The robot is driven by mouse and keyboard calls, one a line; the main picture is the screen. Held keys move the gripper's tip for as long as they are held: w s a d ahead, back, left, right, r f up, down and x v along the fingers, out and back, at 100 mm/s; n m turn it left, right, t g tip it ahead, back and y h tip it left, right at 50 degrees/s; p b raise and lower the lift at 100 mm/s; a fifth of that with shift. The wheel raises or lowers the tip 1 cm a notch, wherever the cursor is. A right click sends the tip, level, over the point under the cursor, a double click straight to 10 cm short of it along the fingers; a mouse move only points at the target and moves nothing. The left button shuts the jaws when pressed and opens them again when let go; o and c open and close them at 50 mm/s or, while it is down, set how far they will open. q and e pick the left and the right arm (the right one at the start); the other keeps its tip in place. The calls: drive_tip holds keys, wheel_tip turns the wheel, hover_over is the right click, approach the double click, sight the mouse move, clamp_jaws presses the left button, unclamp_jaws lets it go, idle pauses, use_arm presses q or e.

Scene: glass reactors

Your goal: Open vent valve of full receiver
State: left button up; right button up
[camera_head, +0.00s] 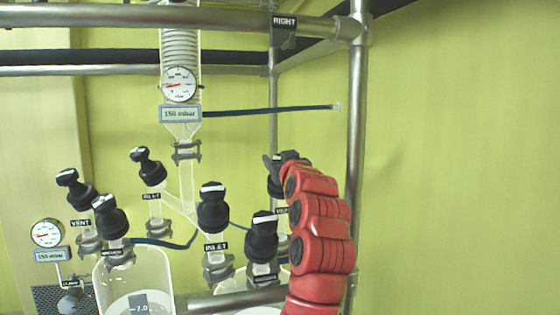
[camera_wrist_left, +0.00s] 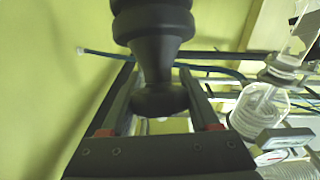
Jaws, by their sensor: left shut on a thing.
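My left gripper (camera_head: 284,163) is shut on the black knob of the right vent valve (camera_head: 274,187), behind the right receiver. My red arm covers part of this valve and its label. In the left wrist view, the black knob (camera_wrist_left: 153,25) sits between the two fingers of the gripper (camera_wrist_left: 155,100). The right receiver (camera_head: 232,287) is mostly hidden at the bottom edge, so its filling cannot be told. The left receiver (camera_head: 155,268) is clear glass with a label that seems to read 7.0. Another vent valve (camera_head: 75,190) stands at the far left. My right gripper is not in view.
Inlet valves (camera_head: 151,168) (camera_head: 212,208) and other black-knobbed valves (camera_head: 262,238) stand close by. A gauge (camera_head: 180,84) reads 150 mbar on its plate. A metal post (camera_head: 356,150) stands right of the gripper. A blue hose (camera_head: 265,110) crosses above it.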

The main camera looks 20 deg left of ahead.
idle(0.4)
use_arm(q)
drive_tip(key=o, duration=1.4)
drive_tip(key=shift+b+v, duration=2.15)
drive_tip(key=shift+v, duration=6.55)
drive_tip(key=shift+d+f, duration=0.1)
drive_tip(key=shift+f, duration=0.05)
